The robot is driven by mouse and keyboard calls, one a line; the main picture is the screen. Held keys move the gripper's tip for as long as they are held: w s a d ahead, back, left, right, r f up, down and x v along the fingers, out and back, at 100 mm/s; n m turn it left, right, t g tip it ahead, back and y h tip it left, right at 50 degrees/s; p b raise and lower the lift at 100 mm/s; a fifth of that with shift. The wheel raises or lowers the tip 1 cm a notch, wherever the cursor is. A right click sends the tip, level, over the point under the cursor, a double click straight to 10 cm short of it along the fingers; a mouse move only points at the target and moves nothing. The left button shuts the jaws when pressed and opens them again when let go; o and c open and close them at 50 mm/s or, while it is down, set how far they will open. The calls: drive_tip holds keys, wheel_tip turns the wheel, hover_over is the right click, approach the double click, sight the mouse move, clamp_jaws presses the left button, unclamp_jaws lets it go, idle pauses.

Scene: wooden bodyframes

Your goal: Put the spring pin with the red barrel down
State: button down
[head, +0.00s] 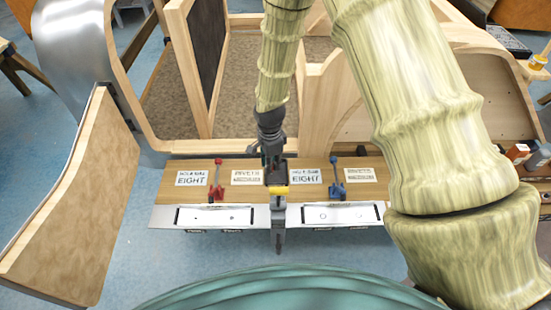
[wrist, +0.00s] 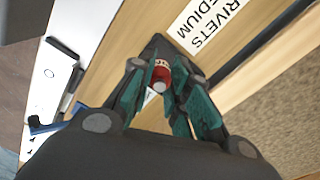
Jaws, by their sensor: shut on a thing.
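The spring pin with the red barrel (wrist: 161,74) is between the teal fingers of my gripper (wrist: 160,88) in the wrist view, with a pale metal end showing. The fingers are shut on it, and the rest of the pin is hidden. In the head view my gripper (head: 272,162) points down at the middle of the wooden shelf, over a small dark holder (head: 277,175). The pin cannot be made out there. Whether it touches the holder or shelf, I cannot tell.
On the shelf (head: 260,200), a red clamp-like tool (head: 216,182) stands left of my gripper and a blue one (head: 337,182) right. A yellow piece (head: 279,190) lies at the holder's front. Printed labels (head: 191,178) lie between. A wooden frame (head: 318,105) rises behind.

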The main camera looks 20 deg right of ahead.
drive_tip(key=w+d+f+p, duration=0.2)
drive_tip(key=d, duration=0.1)
drive_tip(key=shift+w, duration=0.3)
drive_tip(key=shift+a+f+p, duration=0.1)
drive_tip(key=shift+f+p, duration=0.35)
drive_tip(key=shift+f, duration=0.5)
drive_tip(key=shift+f, duration=0.15)
drive_tip(key=c, duration=1.3)
unclamp_jaws()
drive_tip(key=shift+c, duration=0.2)
wheel_tip(320, 180, up, 12)
drive_tip(key=b, duration=0.4)
drive_tip(key=shift+r, duration=0.2)
